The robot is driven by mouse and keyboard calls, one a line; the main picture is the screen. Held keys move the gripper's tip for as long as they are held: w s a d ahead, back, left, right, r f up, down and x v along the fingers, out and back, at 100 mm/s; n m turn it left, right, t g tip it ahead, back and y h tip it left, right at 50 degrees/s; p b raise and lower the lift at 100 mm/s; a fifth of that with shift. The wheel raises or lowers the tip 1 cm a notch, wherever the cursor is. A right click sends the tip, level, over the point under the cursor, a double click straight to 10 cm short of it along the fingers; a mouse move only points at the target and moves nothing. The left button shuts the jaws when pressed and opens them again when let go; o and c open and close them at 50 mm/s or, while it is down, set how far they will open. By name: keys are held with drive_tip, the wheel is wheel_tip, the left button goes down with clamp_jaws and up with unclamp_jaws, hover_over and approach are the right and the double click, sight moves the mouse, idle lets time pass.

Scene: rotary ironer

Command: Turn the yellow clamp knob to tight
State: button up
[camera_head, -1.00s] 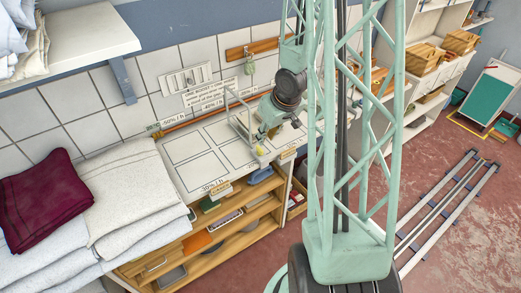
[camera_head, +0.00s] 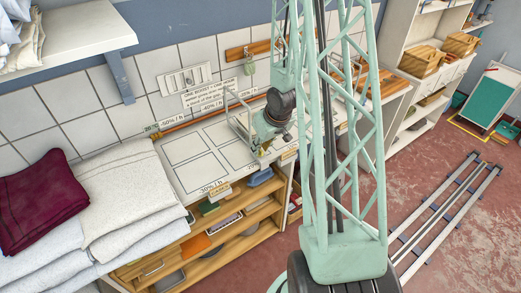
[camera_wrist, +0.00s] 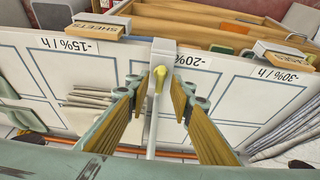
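The yellow clamp knob (camera_wrist: 159,78) shows in the wrist view on a pale grey clamp block (camera_wrist: 163,55) at the edge of the white board (camera_wrist: 110,65). My gripper (camera_wrist: 158,88) is open, with one finger on each side of the knob. Gaps show between the knob and both fingers, so neither appears to touch it. In the head view my gripper (camera_head: 262,145) is low over the right part of the board, by a thin metal frame (camera_head: 236,122). The knob cannot be made out there behind my gripper. Its tightness cannot be read.
Labelled wooden blocks (camera_wrist: 97,27) sit along the board's edge on both sides of the clamp. Open wooden shelves (camera_head: 235,225) are below. Folded white linen (camera_head: 125,190) and a maroon cloth (camera_head: 40,200) lie at left. A tiled wall stands behind.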

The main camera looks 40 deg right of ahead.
drive_tip(key=shift+w+f, duration=0.15)
drive_tip(key=shift+f, duration=0.15)
clamp_jaws()
idle(0.3)
